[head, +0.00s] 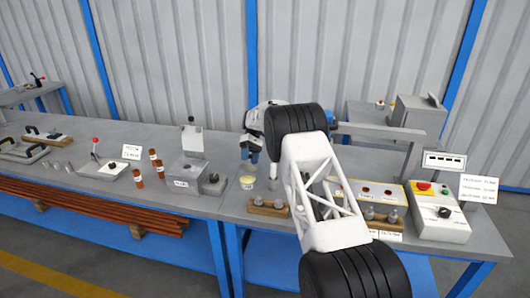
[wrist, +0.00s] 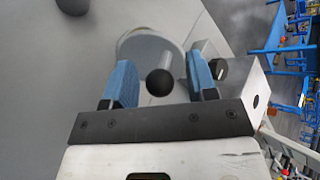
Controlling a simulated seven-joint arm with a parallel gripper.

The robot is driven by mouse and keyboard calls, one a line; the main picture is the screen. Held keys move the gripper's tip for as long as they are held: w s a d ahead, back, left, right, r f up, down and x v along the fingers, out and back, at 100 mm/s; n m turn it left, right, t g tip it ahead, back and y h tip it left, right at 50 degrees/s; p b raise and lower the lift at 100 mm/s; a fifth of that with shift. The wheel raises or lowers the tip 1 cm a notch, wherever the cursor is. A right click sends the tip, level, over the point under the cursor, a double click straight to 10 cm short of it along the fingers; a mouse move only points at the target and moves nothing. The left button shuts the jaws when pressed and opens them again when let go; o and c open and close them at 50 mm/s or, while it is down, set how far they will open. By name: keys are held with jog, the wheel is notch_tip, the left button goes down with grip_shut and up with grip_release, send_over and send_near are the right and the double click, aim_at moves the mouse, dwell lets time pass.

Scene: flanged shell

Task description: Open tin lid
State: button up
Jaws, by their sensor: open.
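A small round tub with a pale yellow top (head: 247,183), which looks like the tin, stands upright on the bench in the head view. Its top looks closed. My gripper (head: 250,156) is above and behind it, with its blue fingers pointing down. In the wrist view my gripper (wrist: 159,64) has its two blue fingers apart, with nothing clamped. A black ball knob (wrist: 159,82) on a pale rod shows between them. Beyond it is a round, pale-rimmed shape (wrist: 135,42); I cannot tell whether this is the tin.
A grey box with an upright plate (head: 185,172) stands left of the tub, with brown bottles (head: 154,158) further left. A metal cylinder (head: 273,171) and wooden block (head: 267,207) are close on the right. A control box (head: 440,215) is at the far right. My arm hides some bench.

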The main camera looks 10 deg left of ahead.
aim_at(247, 164)
jog(key=shift+s, duration=0.2)
jog(key=shift+s+t, duration=0.85)
jog(key=shift+t, duration=0.65)
jog(key=shift+s+f+t, duration=0.25)
jog(key=shift+s+t, duration=0.3)
jog(key=shift+t, duration=0.2)
jog(key=shift+s+f+t, duration=0.2)
jog(key=shift+s+t, duration=0.3)
jog(key=shift+t, duration=0.25)
jog(key=shift+s+f+m+t, duration=0.15)
jog(key=shift+s+f+t, duration=0.3)
jog(key=shift+t, duration=0.4)
jog(key=shift+s+f+m+t, duration=0.2)
jog(key=shift+s+t, duration=0.3)
jog(key=shift+t, duration=0.35)
jog(key=shift+s+f+t, duration=0.55)
jog(key=shift+f+t, duration=0.2)
jog(key=shift+t, duration=0.55)
jog(key=shift+s+a+r, duration=0.1)
jog(key=shift+s+r, duration=0.05)
jog(key=shift+r, duration=0.65)
notch_tip(247, 164, up, 6)
jog(key=s+d+r+m, duration=0.1)
jog(key=s+d+r, duration=0.3)
jog(key=d+r, duration=0.3)
jog(key=s+d+r+m, duration=0.2)
jog(key=s+d+r, duration=0.3)
jog(key=d, duration=0.5)
jog(key=shift+d+r+y, duration=0.3)
jog(key=shift+r, duration=1)
